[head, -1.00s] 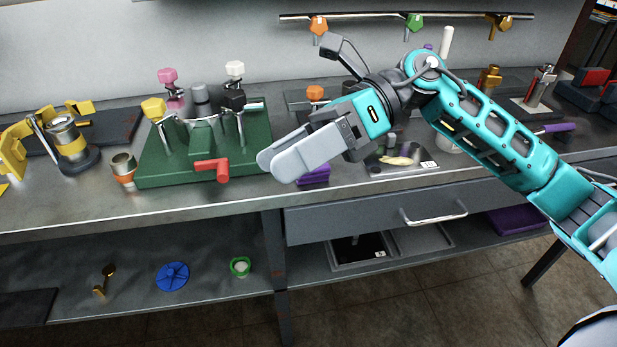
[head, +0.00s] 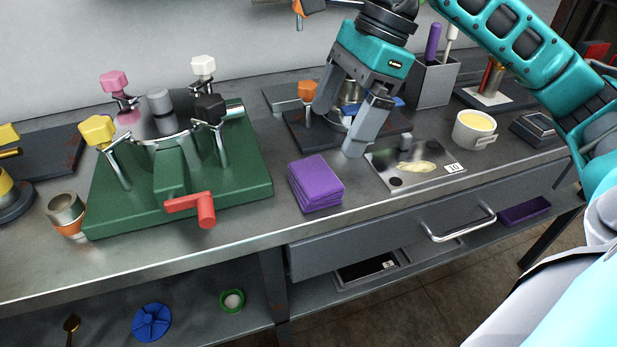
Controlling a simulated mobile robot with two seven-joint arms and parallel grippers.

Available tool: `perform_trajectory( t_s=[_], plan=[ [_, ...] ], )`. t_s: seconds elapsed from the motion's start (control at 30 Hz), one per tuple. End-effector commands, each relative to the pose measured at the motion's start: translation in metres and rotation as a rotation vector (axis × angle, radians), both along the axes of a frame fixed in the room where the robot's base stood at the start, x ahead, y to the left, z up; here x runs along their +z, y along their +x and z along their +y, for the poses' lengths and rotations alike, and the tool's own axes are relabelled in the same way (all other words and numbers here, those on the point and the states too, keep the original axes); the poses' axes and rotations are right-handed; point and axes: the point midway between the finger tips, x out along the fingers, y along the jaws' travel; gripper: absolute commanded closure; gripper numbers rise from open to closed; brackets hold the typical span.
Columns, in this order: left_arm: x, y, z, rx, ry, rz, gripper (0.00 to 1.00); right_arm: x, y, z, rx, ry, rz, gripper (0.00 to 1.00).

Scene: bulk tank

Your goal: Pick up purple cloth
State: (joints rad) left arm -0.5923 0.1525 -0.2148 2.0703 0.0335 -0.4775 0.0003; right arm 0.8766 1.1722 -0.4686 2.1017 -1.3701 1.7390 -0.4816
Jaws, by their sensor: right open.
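The purple cloth (head: 316,181) is a folded, stacked square lying near the front edge of the metal bench, in the middle of the head view. My right gripper (head: 337,134) points down above the bench, behind and slightly right of the cloth. Its two grey fingers are spread apart with no cloth between them. A dark holder with an orange knob stands behind and partly between the fingers. The cloth is fully in view and apart from the gripper. My left gripper is not in view.
A green base (head: 243,185) with coloured knobs and a red handle (head: 193,207) stands left of the cloth. A metal plate (head: 438,177) marked 10 lies to the right, with a cream cup (head: 474,131) beyond it. A drawer (head: 400,230) sits below the bench edge.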

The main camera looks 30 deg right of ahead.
Motion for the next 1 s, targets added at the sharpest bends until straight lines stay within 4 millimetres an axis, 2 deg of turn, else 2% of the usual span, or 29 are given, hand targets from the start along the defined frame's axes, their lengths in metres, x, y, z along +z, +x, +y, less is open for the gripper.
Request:
perform_trajectory(
  t_s=[0.03, 0.1, 0.37, 0.63, 0.77, 1.0],
  plan=[
    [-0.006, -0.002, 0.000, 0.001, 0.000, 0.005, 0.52, -0.013, 0.001, 0.004, 0.001, 0.001, 0.003, 0.00],
    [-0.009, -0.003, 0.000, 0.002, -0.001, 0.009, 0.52, -0.024, 0.002, 0.009, 0.002, 0.001, 0.004, 0.00],
    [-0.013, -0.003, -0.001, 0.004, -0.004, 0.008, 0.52, -0.044, 0.004, 0.018, 0.000, 0.002, 0.002, 0.00],
    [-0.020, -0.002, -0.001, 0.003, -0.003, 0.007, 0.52, -0.080, 0.009, 0.031, 0.000, 0.003, 0.003, 0.00],
    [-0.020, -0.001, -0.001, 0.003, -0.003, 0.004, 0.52, -0.088, 0.010, 0.035, -0.001, 0.003, 0.001, 0.00],
    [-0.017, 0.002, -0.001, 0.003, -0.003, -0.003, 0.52, -0.089, 0.010, 0.036, -0.001, 0.003, -0.001, 0.01]
  ],
)
